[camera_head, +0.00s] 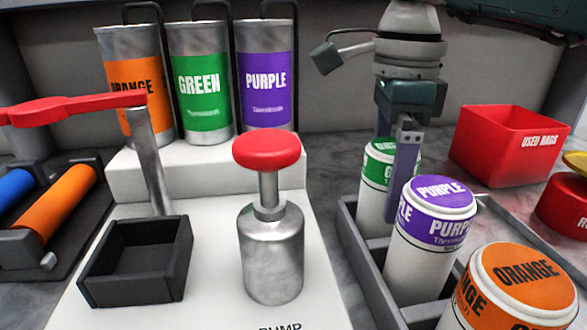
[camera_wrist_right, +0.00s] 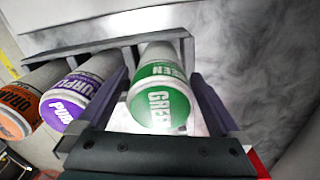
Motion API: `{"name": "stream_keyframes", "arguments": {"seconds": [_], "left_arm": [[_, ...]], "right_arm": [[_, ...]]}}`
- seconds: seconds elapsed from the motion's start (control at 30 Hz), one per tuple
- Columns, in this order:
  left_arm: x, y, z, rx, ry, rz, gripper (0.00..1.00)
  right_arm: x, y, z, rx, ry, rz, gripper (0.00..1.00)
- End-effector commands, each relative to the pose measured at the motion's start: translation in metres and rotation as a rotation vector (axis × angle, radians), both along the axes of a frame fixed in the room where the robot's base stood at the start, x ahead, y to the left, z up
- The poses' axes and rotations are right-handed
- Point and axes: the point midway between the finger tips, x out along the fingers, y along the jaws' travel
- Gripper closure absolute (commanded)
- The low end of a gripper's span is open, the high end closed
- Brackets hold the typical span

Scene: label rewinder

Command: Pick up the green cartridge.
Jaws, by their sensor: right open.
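The green cartridge (camera_head: 374,190) stands in the grey rack at the right in the head view, partly hidden behind the purple cartridge and my right gripper. My right gripper (camera_head: 398,180) points down at it with its fingers apart. In the right wrist view, the green cartridge (camera_wrist_right: 160,92) lies between the two open fingers of the gripper (camera_wrist_right: 165,100), with gaps showing beside it; I cannot tell whether either finger touches it. My left gripper is not in view.
The purple cartridge (camera_head: 432,240) and orange cartridge (camera_head: 515,290) stand in the same rack (camera_head: 345,225), close to the right gripper. A red used-rags bin (camera_head: 500,145) stands behind to the right. A red-topped pump (camera_head: 270,240) and black tray (camera_head: 137,275) stand left.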

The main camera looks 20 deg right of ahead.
Motion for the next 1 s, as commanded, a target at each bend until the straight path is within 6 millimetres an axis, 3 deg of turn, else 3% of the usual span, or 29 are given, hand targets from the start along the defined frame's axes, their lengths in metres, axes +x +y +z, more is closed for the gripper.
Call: {"name": "stream_keyframes", "arguments": {"seconds": [0.13,0.9,1.0], "left_arm": [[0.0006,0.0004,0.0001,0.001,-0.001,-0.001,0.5],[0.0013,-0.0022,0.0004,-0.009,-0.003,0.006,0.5],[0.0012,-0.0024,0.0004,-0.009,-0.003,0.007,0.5]], "right_arm": [[0.0,0.0001,0.0001,0.0,0.0,0.0,0.0],[0.0002,0.0001,0.0007,0.001,0.0,0.0,0.87],[0.0003,0.0002,0.001,0.001,0.0,0.0,0.89]]}}
